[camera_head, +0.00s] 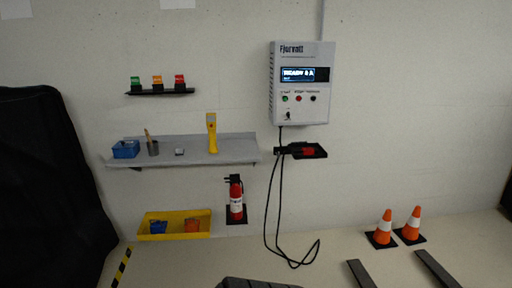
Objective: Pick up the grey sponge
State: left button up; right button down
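A small grey block (179,152) lies on the grey wall shelf (215,148), between a dark cup and a yellow upright tool. It may be the grey sponge, but it is too small to be sure. Nothing touches it that I can see. Neither of my grippers is in view.
On the shelf stand a blue bin (126,149), a dark cup (153,148) and a yellow tool (211,132). Below are a yellow tray (174,216) and a fire extinguisher (236,198). A control box (301,82) with hanging cable, two cones (383,228) and a black-covered cart (45,190) flank it.

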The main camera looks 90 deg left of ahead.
aim_at(180, 151)
jog(key=u, duration=3.35)
jog(key=z, duration=1.4)
jog(key=u, duration=1.4)
jog(key=i+l, duration=0.2)
jog(key=i, duration=0.25)
jog(key=i+l, duration=0.15)
jog(key=i, duration=0.3)
jog(key=i+l, duration=0.2)
jog(key=i, duration=0.2)
jog(key=z, duration=0.05)
